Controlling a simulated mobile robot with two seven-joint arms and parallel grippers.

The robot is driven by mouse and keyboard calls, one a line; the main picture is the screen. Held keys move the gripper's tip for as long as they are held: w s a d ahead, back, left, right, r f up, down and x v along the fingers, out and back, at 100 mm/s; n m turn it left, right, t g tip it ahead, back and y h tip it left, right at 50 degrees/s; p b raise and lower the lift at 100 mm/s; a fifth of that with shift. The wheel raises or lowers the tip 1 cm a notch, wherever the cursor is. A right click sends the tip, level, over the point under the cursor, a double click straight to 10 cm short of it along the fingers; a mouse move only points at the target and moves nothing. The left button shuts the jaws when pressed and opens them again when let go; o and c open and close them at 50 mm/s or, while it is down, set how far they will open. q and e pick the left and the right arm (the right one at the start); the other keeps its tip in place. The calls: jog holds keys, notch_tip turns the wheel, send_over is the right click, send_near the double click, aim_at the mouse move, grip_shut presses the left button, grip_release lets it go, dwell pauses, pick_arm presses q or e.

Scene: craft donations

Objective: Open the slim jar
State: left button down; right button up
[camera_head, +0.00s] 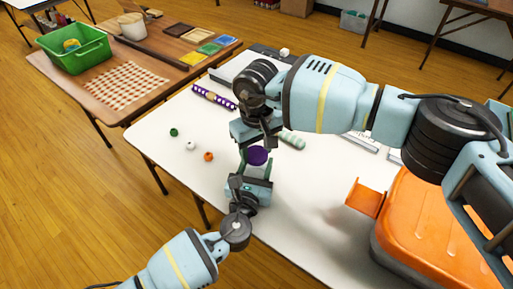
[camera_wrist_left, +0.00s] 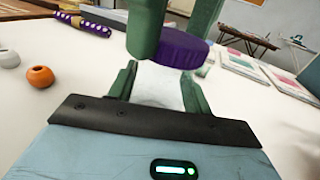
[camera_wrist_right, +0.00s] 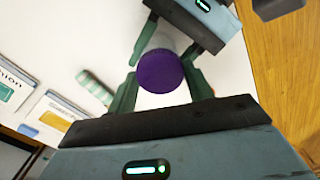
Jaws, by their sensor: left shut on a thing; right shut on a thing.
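The slim jar has a pale body (camera_wrist_left: 160,87) and a purple lid (camera_wrist_left: 183,50); the lid also shows in the head view (camera_head: 257,156) and from above in the right wrist view (camera_wrist_right: 160,72). My left gripper (camera_head: 254,182) is shut on the body, low over the white table. My right gripper (camera_wrist_right: 163,88) comes from above and is shut on the lid, its green fingers on either side. In the left wrist view the lid sits at the top of the body, looking shifted right. I cannot tell whether it is still seated.
Green (camera_head: 174,132), white (camera_head: 190,145) and orange (camera_head: 208,156) beads lie left on the white table (camera_head: 150,148). A purple dotted roll (camera_head: 213,97) and a pale green striped roll (camera_head: 293,140) lie behind. An orange case (camera_head: 425,235) is at the right.

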aim_at(256, 153)
jog(key=shift+r, duration=0.35)
jog(key=shift+r, duration=0.7)
jog(key=shift+r, duration=2.05)
pick_arm(q)
jog(key=c, duration=0.6)
grip_release()
jog(key=shift+o, duration=0.2)
jog(key=v, duration=1.2)
pick_arm(e)
jog(key=shift+r, duration=0.35)
